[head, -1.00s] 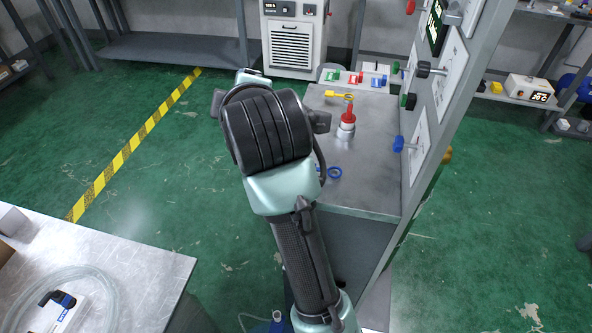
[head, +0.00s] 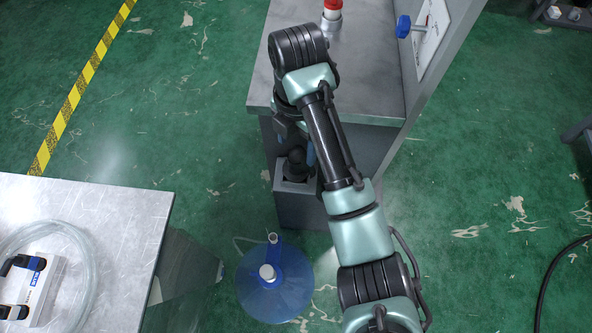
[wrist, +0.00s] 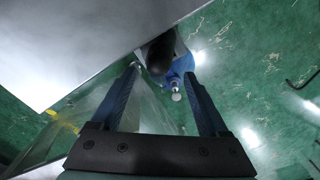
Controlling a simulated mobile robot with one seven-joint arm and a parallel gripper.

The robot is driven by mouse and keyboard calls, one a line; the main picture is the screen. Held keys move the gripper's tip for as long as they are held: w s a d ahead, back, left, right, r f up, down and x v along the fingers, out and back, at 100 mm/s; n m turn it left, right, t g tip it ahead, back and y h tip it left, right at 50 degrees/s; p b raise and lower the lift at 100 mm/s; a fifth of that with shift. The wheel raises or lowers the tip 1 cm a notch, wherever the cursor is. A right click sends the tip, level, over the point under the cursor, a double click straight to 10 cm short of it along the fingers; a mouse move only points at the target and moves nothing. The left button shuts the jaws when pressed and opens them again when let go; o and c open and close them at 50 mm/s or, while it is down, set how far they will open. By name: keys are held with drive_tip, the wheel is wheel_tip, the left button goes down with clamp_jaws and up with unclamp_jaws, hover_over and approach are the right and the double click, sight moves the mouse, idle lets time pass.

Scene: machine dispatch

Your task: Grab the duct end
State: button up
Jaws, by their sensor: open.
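A black, rounded duct end (head: 296,160) appears to stand in a grey box-like holder (head: 292,188) on the near side of the metal cabinet. I take the dark blunt cylinder in the wrist view (wrist: 158,52) for the same duct end. It shows just beyond my fingertips, roughly centred between them; I cannot tell how far away it is. My gripper (wrist: 161,72) is open and empty, with its two dark blue fingers spread. In the head view my arm hangs down in front of the cabinet and partly hides the gripper and the holder.
The cabinet top (head: 355,75) is beside my arm, with a red-capped item (head: 332,10) on it and a panel with a blue knob (head: 403,27) at right. A blue jug (head: 275,285) stands on the floor below. A table (head: 120,225) with coiled clear tubing is at left.

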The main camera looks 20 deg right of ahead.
sight(295, 158)
drive_tip(key=shift+f+b, duration=0.7)
drive_tip(key=shift+f, duration=0.6)
drive_tip(key=f, duration=0.4)
drive_tip(key=shift+w+a+f+b, duration=0.1)
drive_tip(key=shift+w+f+b, duration=0.1)
drive_tip(key=shift+b, duration=0.2)
clamp_jaws()
